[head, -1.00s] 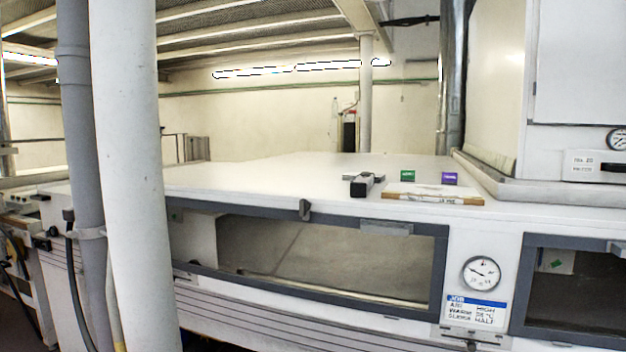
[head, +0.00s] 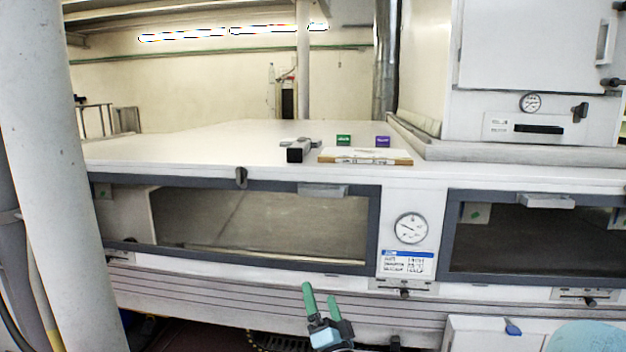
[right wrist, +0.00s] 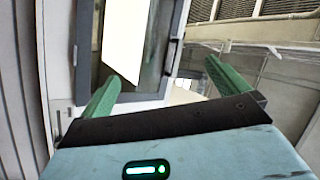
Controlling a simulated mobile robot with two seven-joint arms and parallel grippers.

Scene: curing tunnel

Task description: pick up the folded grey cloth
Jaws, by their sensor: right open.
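I cannot make out a folded grey cloth for certain in either view. A small grey and black item (head: 300,149) lies on the white top of the tunnel (head: 200,150), too small to identify surely. My right gripper (head: 320,292) is low in the head view, in front of the tunnel and below its window. Its green fingers are apart with nothing between them. The right wrist view also shows the open, empty fingers (right wrist: 160,85). My left gripper is not in view.
A flat board with white sheets (head: 365,157), a green block (head: 343,140) and a purple block (head: 382,141) are beside the grey and black item. A white column (head: 50,150) stands at the left. A white cabinet (head: 540,60) stands at the right. The top's left part is clear.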

